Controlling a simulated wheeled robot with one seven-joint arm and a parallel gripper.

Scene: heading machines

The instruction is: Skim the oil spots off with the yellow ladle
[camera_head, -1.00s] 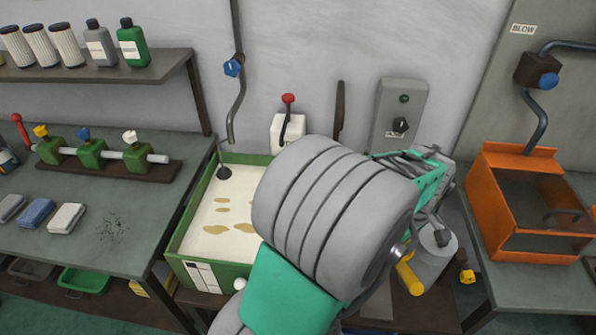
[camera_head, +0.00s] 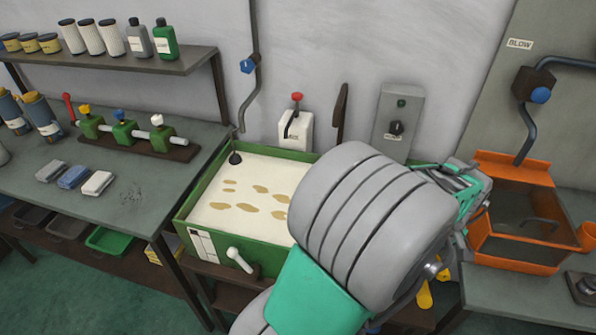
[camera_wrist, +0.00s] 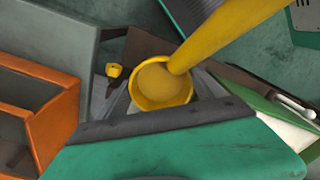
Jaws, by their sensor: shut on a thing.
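The green tank (camera_head: 190,215) holds a pale milky liquid with several brown oil spots (camera_head: 248,207) on its surface. My arm covers the tank's right side. The yellow ladle shows in part below my arm (camera_head: 424,294), right of the tank. In the wrist view its round bowl (camera_wrist: 162,86) is in the middle, with the handle running to the upper right. My gripper (camera_head: 468,195) is mostly hidden behind my arm and is shut on the ladle; its fingertips are not clear. The tank's rim and white handle also show at right in the wrist view (camera_wrist: 270,105).
An orange basin (camera_head: 515,254) stands at right and also shows at left in the wrist view (camera_wrist: 35,120). A bench (camera_head: 130,215) with blocks and valves is at left. A pipe (camera_head: 256,70) ends over the tank's back left corner. A switch box (camera_head: 391,122) hangs behind.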

